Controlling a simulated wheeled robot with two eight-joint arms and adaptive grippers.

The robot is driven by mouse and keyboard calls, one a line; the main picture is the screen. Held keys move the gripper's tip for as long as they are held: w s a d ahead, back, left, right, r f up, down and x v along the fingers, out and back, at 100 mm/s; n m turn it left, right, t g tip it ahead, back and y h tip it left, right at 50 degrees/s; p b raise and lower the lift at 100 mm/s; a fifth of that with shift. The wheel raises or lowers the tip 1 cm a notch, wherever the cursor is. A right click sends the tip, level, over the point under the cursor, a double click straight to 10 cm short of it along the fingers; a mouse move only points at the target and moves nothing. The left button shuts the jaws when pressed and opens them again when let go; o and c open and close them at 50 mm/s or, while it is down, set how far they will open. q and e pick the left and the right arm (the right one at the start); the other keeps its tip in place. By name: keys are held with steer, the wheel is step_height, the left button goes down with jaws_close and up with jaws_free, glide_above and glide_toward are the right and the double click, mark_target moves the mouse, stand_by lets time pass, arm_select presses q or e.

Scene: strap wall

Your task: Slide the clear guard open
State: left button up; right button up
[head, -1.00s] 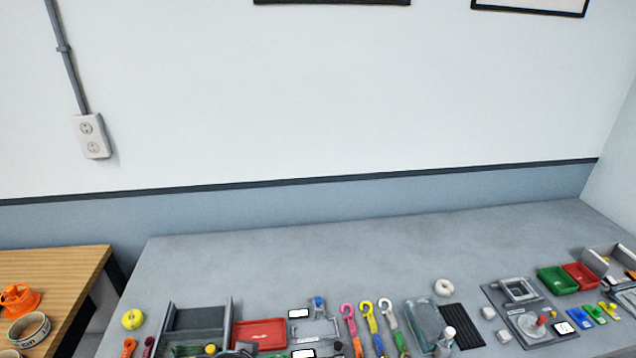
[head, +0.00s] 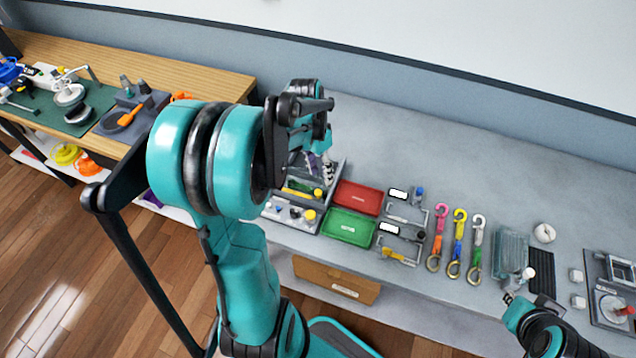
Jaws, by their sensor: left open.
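A clear, greenish boxy piece (head: 511,253) lies on the grey table, right of the hooked straps. I cannot tell for sure whether it is the guard. At the right edge is a grey panel (head: 604,309) with a red knob (head: 625,310); the picture cuts it off. My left gripper (head: 326,168) is open over the back of the grey divided tray, well left of the clear piece. My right gripper (head: 512,297) is low at the right, just below the clear piece; its jaws are too small to read.
A red tray (head: 358,197) and a green tray (head: 349,225) lie beside the grey tray. Pink, yellow and white hooked straps (head: 459,238) lie mid-table. A white ring (head: 544,233) and a black ribbed mat (head: 541,272) are near the clear piece. The table's back strip is clear.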

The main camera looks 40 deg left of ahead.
mark_target(318, 191)
arm_select(q)
steer(key=shift+g+h, duration=0.3)
steer(key=f, duration=0.3)
steer(key=f+b, duration=0.1)
steer(key=f, duration=0.4)
steer(key=shift+s+a+f+b, duration=0.25)
steer(key=shift+f+b, duration=0.15)
jaws_close()
